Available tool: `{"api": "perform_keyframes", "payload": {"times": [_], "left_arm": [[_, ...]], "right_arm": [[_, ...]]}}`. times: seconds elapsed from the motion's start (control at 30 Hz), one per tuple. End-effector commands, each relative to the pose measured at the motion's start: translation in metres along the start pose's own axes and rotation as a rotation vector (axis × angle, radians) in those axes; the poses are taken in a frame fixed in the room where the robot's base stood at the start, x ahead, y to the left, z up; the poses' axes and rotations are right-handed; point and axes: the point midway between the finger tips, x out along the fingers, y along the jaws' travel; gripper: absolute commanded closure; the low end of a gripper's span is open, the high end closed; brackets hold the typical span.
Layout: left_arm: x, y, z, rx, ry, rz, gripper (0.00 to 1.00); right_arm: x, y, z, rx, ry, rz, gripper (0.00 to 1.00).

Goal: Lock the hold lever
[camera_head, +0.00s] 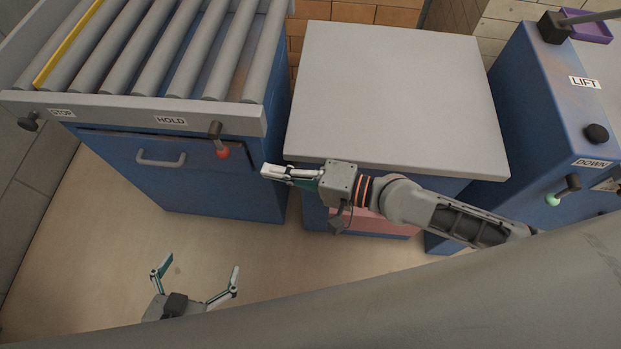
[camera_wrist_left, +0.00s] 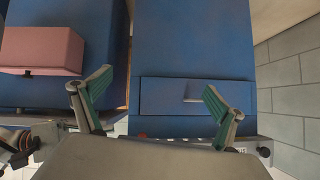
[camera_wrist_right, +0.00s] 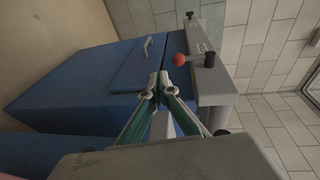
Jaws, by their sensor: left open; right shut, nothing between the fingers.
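The hold lever (camera_head: 218,142) has a dark pivot and a red ball knob. It sits on the front rail of the roller conveyor, right of the HOLD label (camera_head: 171,120), with its knob hanging down. In the right wrist view the red knob (camera_wrist_right: 179,60) is just beyond the fingertips. My right gripper (camera_head: 265,171) is shut and empty, to the right of the lever and slightly below it, apart from it. It also shows shut in the right wrist view (camera_wrist_right: 159,80). My left gripper (camera_head: 198,268) is open and empty, low over the floor; its spread fingers show in the left wrist view (camera_wrist_left: 155,95).
The roller conveyor (camera_head: 190,107) has a blue cabinet with a drawer handle (camera_head: 161,160) and a STOP knob (camera_head: 29,122). A grey-topped table (camera_head: 395,90) stands right of it. A blue lift unit (camera_head: 545,110) with a green-knobbed lever (camera_head: 563,191) is at far right.

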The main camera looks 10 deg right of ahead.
Motion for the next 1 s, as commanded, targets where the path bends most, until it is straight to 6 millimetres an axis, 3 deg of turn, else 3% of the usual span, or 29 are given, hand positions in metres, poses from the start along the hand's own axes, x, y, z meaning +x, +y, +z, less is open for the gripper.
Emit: {"api": "perform_keyframes", "payload": {"times": [0.03,0.17,0.4,0.7,1.0], "left_arm": [[0.001,0.004,0.010,-0.004,-0.016,0.007,0.04],[0.002,0.004,0.011,-0.002,-0.013,0.014,0.04],[0.006,0.019,-0.012,-0.043,0.046,0.040,0.04],[0.008,0.022,-0.036,-0.071,0.095,0.044,0.04],[0.008,0.020,-0.036,-0.073,0.096,0.037,0.04]], "right_arm": [[-0.010,0.013,0.003,0.009,-0.004,0.009,1.00],[-0.030,0.021,0.003,0.011,-0.004,0.008,1.00],[-0.057,0.028,0.003,0.009,-0.002,0.005,1.00],[-0.066,0.024,0.001,0.002,-0.001,-0.001,1.00],[-0.066,0.024,0.001,0.001,0.000,-0.002,1.00]]}}
